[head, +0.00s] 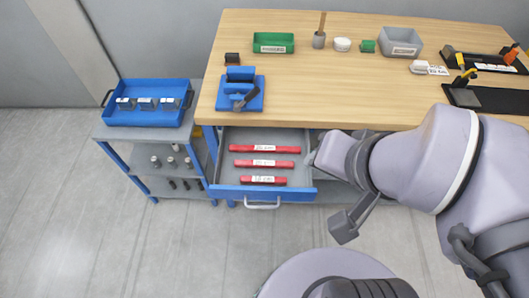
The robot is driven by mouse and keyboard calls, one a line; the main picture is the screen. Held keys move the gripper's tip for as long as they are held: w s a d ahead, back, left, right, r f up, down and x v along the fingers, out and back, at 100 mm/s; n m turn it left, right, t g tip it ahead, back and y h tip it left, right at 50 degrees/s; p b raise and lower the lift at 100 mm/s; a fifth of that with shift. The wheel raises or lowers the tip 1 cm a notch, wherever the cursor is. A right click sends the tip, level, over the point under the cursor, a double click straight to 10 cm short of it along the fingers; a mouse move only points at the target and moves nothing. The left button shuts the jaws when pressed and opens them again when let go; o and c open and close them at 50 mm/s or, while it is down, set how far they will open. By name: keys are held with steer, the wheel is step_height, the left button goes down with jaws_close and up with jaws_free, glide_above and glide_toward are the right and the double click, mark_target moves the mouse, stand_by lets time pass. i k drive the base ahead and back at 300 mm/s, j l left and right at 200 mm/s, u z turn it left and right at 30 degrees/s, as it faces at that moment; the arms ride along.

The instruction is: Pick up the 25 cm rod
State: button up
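Three red rods with white labels lie across the open drawer (228,140), one behind another. The back rod (240,148) looks longest, the middle rod (243,162) is shorter, and the front rod (246,180) is shortest. The label print is too small to read, so I cannot tell which is 25 cm. My gripper (313,158) is at the end of my arm, by the drawer's right side, apart from the rods. The arm's wrist largely hides it, and its fingers cannot be made out clearly. No rod is in it.
The wooden table (300,90) above the drawer holds a blue fixture (240,97), a green bin (273,43), a grey bin (401,43) and black track pieces. A cart with a blue tray (125,92) stands left. The floor in front is clear.

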mark_target(266, 149)
steer(key=i+j+z, duration=0.1)
steer(key=j+z, duration=0.25)
steer(key=j, duration=0.8)
steer(key=j+z, duration=0.3)
steer(key=j, duration=0.8)
steer(key=i+j+z, duration=0.1)
steer(key=j, duration=0.45)
steer(key=i, duration=0.3)
steer(key=l+z, duration=0.05)
